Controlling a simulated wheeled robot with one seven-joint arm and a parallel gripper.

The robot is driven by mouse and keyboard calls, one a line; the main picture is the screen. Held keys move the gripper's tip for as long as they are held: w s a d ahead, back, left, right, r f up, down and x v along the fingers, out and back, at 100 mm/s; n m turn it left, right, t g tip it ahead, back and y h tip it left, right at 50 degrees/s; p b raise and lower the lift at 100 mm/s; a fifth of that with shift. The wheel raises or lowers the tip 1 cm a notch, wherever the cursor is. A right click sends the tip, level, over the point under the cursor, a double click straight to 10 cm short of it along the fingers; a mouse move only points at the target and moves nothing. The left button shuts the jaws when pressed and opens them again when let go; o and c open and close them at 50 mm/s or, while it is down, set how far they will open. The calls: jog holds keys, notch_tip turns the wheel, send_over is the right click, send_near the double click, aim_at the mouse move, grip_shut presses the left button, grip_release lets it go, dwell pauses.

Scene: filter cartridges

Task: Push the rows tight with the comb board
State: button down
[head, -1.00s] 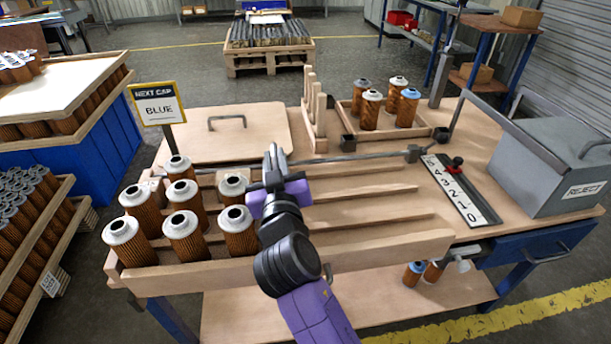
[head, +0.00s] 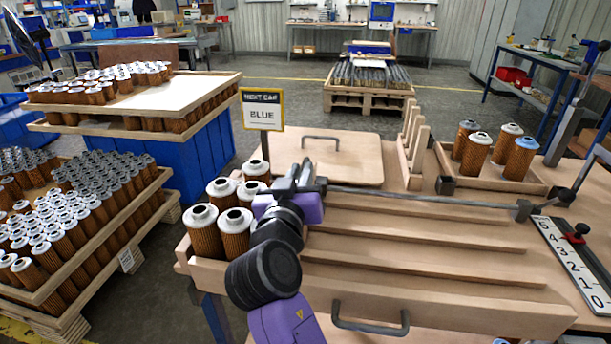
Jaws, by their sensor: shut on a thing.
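My gripper (head: 298,176) is over the left part of the grooved wooden tray, beside the cartridges. It looks shut on the long grey metal rod (head: 430,199), but the grip itself is hard to see. The cartridges (head: 235,220) stand upright in rows at the tray's left end, pleated brown with pale caps. My gripper and arm hide some of them. The tray (head: 420,310) has long lane ribs, bare to the right. A wooden piece with several upright prongs, seemingly the comb board (head: 416,160), stands behind the tray, apart from my gripper.
A "BLUE" sign (head: 262,110) stands behind the cartridges, beside a wooden lid (head: 345,160). A shallow box (head: 450,165) holds several cartridges at the back right. A numbered scale (head: 570,255) lies at right. Crates of cartridges (head: 90,270) stand at left.

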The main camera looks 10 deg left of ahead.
jog(key=shift+a, duration=0.1)
jog(key=c, duration=1.5)
grip_release()
jog(key=shift+o, duration=0.2)
jog(key=s, duration=0.7)
jog(key=shift+s+p, duration=0.35)
jog(key=shift+s, duration=0.05)
